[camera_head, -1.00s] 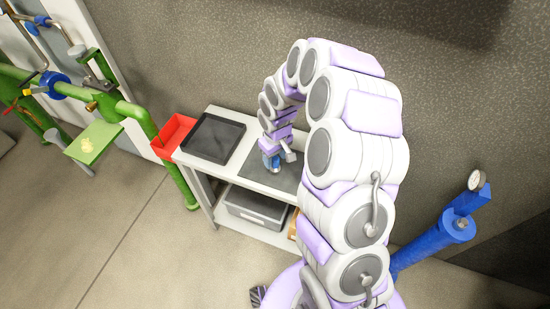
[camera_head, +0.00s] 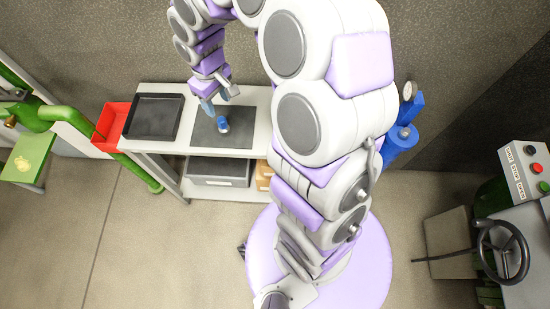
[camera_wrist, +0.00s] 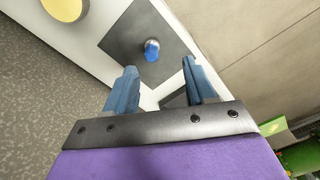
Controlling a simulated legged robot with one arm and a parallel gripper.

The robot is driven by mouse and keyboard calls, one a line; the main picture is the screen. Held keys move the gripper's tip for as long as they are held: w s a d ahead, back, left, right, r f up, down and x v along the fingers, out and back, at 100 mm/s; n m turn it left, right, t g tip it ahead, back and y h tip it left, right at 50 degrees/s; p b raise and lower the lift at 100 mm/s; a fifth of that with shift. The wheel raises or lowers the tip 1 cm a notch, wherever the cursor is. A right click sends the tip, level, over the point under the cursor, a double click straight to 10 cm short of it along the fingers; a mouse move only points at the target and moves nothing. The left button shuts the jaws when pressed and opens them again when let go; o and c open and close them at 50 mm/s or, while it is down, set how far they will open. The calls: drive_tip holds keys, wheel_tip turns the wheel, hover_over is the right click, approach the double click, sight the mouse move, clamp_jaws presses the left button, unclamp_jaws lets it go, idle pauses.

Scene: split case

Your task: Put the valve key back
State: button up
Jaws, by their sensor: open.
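A small blue object with a rounded top (camera_head: 223,125), probably the valve key, stands on the dark grey mat (camera_head: 203,136) on the white bench. It also shows in the wrist view (camera_wrist: 152,50), seen from above, with mat around it. My gripper (camera_head: 218,98) is open and empty above the mat, just up and left of the blue object and apart from it. In the wrist view its two blue fingers (camera_wrist: 160,75) are spread, with the blue object beyond their tips. Any shaft or lower part of the object cannot be made out.
A black tray (camera_head: 179,118) lies left of the mat, and a red bin (camera_head: 110,122) hangs at the bench's left end. A grey box (camera_head: 218,180) is on the lower shelf. A yellow disc (camera_wrist: 65,8) shows in the wrist view. Green pipework (camera_head: 75,120) stands at left.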

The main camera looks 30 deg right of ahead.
drive_tip(key=s+r+m+g, duration=0.1)
drive_tip(key=s+r, duration=0.3)
drive_tip(key=s, duration=1)
drive_tip(key=s+r+m, duration=0.3)
drive_tip(key=s+r, duration=0.2)
drive_tip(key=s, duration=1)
drive_tip(key=shift+d+r+g, duration=0.2)
drive_tip(key=shift+d+g, duration=0.1)
drive_tip(key=shift+g, duration=0.1)
